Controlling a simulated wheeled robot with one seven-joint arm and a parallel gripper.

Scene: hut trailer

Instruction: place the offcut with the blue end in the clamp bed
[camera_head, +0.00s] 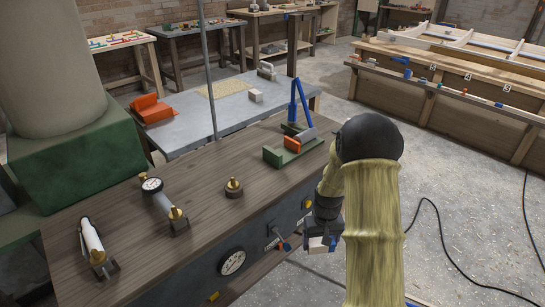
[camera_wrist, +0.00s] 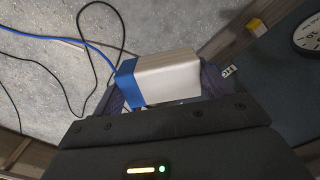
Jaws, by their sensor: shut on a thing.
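The offcut is a pale block with a blue band at one end; the wrist view shows it (camera_wrist: 168,78), blue end to the left. My gripper (camera_head: 322,238) is shut on it. In the head view the offcut (camera_head: 318,246) shows only in part, low beside the front of the dark wooden bench, below its top. The clamp, with a green bed (camera_head: 274,156), an orange block and a blue lever (camera_head: 301,103), stands at the bench's far right end, above and behind my gripper. My arm stands just right of the clamp. Part of the bed's inside is hidden.
A grey table (camera_head: 225,105) behind holds an orange item and pale blocks. Cables cross the floor.

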